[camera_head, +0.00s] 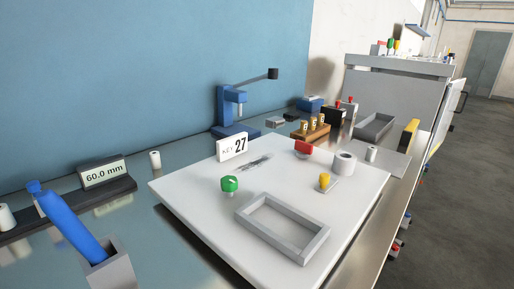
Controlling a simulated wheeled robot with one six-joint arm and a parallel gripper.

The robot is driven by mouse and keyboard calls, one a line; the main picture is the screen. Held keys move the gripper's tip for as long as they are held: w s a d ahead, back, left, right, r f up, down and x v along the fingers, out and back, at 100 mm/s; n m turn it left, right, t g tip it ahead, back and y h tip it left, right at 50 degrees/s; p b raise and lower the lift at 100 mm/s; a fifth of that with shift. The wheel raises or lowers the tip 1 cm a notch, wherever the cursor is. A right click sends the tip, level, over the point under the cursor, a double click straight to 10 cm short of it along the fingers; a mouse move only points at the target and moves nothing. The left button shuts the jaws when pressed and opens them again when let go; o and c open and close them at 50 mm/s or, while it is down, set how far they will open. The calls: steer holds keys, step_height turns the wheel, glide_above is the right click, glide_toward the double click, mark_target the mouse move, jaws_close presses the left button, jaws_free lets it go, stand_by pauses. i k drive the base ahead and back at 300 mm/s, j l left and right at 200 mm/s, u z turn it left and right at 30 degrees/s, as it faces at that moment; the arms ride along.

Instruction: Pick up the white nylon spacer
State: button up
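Several white cylinders are in view, and I cannot tell for certain which is the nylon spacer. A small white cylinder (155,159) stands upright on the bench behind the white board, right of the 60.0 mm display. Another small white cylinder (371,154) stands at the far right, past the board's edge. A wider white cylinder (344,167) with a dark opening on top stands on the white board (205,195). A further white piece (6,218) is at the left edge, partly cut off. My gripper is not in view.
A grey rectangular frame (262,237), a green knob (229,184), a yellow piece (324,180) and a red piece (303,147) are on the board. A blue object (68,222) leans in a grey holder (111,271) at front left.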

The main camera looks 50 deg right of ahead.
mark_target(372, 150)
steer(key=z, duration=1.95)
